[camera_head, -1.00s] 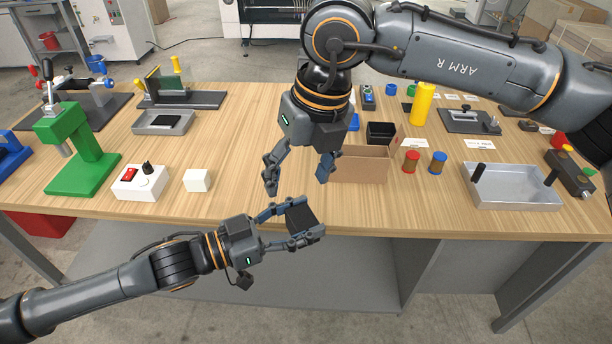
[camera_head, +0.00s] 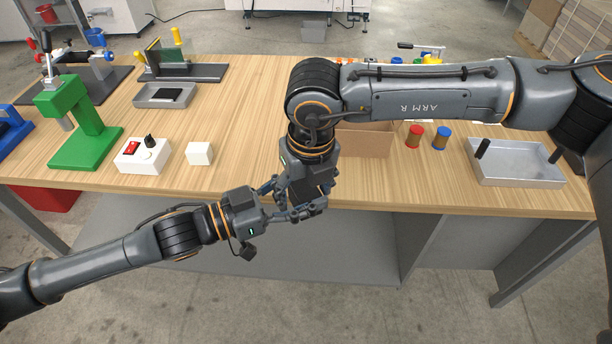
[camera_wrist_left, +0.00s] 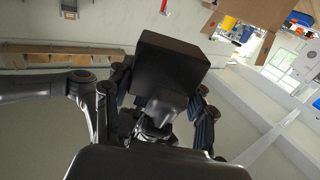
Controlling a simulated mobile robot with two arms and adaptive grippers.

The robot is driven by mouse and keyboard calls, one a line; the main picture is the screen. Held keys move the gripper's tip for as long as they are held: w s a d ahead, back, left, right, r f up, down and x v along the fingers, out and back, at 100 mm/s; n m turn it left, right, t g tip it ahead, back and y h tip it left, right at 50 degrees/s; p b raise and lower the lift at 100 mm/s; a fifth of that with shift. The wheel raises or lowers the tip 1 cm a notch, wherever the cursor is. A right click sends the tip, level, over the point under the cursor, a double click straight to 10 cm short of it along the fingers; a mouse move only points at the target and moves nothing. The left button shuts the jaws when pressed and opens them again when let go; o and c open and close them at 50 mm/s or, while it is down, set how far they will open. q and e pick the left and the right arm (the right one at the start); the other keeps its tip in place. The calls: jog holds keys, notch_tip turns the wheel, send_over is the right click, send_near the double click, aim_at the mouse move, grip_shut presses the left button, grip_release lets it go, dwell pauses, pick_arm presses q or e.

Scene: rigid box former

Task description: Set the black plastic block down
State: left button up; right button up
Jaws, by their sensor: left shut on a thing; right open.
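The black plastic block (camera_wrist_left: 170,65) shows in the left wrist view as a dark square piece between fingers. My left gripper (camera_head: 297,200) is shut on it, in front of the table's near edge. In the head view the block is mostly hidden among the two grippers and cannot be told apart clearly. My right gripper (camera_head: 304,184) is open and points down right over the left gripper's fingers, close around the block. Whether its fingers touch the block cannot be told.
The wooden table (camera_head: 240,120) has bare wood left of centre. A white cube (camera_head: 199,153), a white switch box (camera_head: 142,156) and a green press (camera_head: 85,125) stand at the left. A cardboard box (camera_head: 365,142), red and blue spools and a metal tray (camera_head: 515,165) stand at the right.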

jog(key=shift+f, duration=0.35)
jog(key=c, duration=1.2)
pick_arm(q)
jog(key=o, duration=1.3)
pick_arm(e)
jog(key=shift+c, duration=0.7)
